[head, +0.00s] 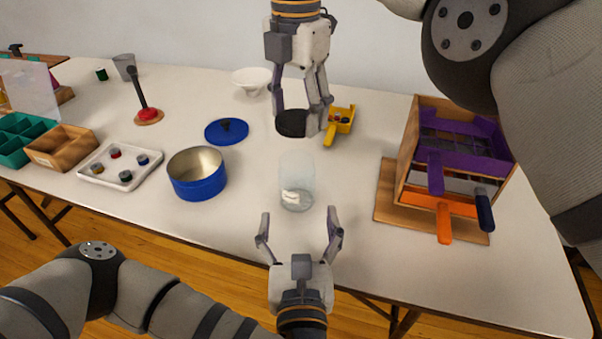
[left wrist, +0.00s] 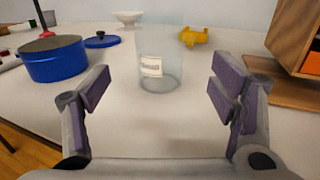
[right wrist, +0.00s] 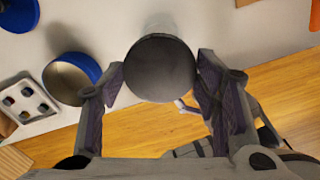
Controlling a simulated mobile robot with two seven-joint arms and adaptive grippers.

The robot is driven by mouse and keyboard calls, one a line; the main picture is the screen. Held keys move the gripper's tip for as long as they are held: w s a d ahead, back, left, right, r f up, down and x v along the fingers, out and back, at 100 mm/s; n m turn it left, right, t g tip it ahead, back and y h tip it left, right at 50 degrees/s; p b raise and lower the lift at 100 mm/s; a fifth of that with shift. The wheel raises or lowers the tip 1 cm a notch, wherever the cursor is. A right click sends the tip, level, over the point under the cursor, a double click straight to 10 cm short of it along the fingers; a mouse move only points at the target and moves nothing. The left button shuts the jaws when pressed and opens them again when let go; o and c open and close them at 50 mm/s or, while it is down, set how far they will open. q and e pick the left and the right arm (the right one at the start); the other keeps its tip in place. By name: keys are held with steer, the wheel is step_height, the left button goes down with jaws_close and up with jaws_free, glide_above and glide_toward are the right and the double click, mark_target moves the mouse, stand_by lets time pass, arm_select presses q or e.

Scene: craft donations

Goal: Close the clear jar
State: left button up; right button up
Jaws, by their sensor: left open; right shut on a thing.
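The clear jar (head: 297,182) stands upright on the table, with a pale label low on its side; it also shows in the left wrist view (left wrist: 158,60). My right gripper (head: 304,122) is shut on a round black lid (head: 291,123) and holds it level above the jar, apart from it in the head view. In the right wrist view the lid (right wrist: 160,68) sits between the fingers and hides most of the jar. My left gripper (head: 299,228) is open and empty on the near side of the jar, with its fingers spread to either side and not touching it.
A blue pot (head: 197,187) stands left of the jar, with its blue lid (head: 226,131) behind. A wooden rack (head: 409,150) with coloured handles stands at the right. A yellow holder (head: 341,122) and white bowl (head: 251,79) are behind. A white tray (head: 135,183) lies further left.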

mark_target(297, 165)
arm_select(q)
steer(key=shift+w, duration=0.15)
arm_select(e)
steer(key=shift+w, duration=0.1)
arm_select(q)
steer(key=shift+s+r, duration=0.1)
steer(key=shift+s, duration=0.15)
arm_select(e)
steer(key=shift+s+r, duration=0.15)
steer(key=shift+s, duration=0.1)
arm_select(q)
steer(key=w, duration=1.2)
steer(key=shift+a, duration=0.1)
steer(key=c, duration=1.8)
arm_select(e)
steer(key=shift+f, duration=2.55)
